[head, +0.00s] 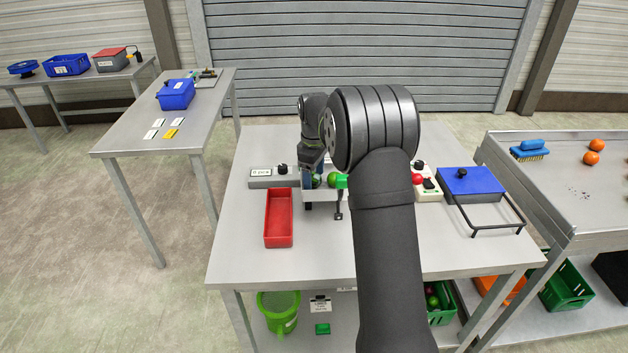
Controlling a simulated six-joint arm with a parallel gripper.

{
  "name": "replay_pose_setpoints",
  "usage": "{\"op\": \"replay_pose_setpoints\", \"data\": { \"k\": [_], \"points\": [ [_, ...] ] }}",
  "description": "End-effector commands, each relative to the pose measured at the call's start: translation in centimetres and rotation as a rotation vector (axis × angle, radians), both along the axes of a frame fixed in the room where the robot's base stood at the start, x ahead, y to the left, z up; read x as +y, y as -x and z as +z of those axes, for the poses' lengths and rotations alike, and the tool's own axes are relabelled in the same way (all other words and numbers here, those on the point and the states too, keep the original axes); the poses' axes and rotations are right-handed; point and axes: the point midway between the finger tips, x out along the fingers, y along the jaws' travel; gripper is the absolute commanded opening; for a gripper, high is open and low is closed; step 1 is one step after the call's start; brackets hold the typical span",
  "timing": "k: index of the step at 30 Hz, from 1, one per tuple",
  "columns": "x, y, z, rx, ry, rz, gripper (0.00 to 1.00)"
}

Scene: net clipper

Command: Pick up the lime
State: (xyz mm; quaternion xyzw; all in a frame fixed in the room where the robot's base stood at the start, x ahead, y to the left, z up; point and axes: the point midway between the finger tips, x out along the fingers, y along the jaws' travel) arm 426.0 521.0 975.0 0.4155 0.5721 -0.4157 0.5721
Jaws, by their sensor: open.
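A round green lime (333,180) shows near the middle of the table, at a small white holder or tray (324,196). Another bit of green fruit (316,181) shows just left of it, partly covered by my gripper. My gripper (312,188) points down at the left part of the white holder, close to the fruit. It is open, and I see nothing held in it. My wrist and arm hide part of this area, so I cannot tell whether the fingers touch any fruit.
A red tray (279,218) stands left of the white holder, with a grey control box (273,177) behind it. A control box with a red button (418,180) and a blue-topped device (469,184) stand right. The table's front (300,265) is clear.

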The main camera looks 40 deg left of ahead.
Motion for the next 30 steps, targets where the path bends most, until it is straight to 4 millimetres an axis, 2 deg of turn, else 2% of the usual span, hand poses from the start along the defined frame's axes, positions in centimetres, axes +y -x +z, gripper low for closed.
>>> {"op": "replay_pose_setpoints", "data": {
  "k": [3, 9, 11, 23, 26, 30],
  "points": [
    [0.0, 0.0, 0.0, 0.0, 0.0, 0.0, 0.68],
    [0.0, 0.0, 0.0, 0.0, 0.0, 0.0, 0.29],
    [0.0, 0.0, 0.0, 0.0, 0.0, 0.0, 0.21],
    [0.1, -0.1, 0.8, -0.001, -0.003, 0.0, 0.2],
    [0.0, 0.0, 1.8, -0.002, -0.002, 0.0, 0.2],
    [0.1, -0.1, 4.2, -0.003, -0.004, 0.0, 0.2]
  ]
}}
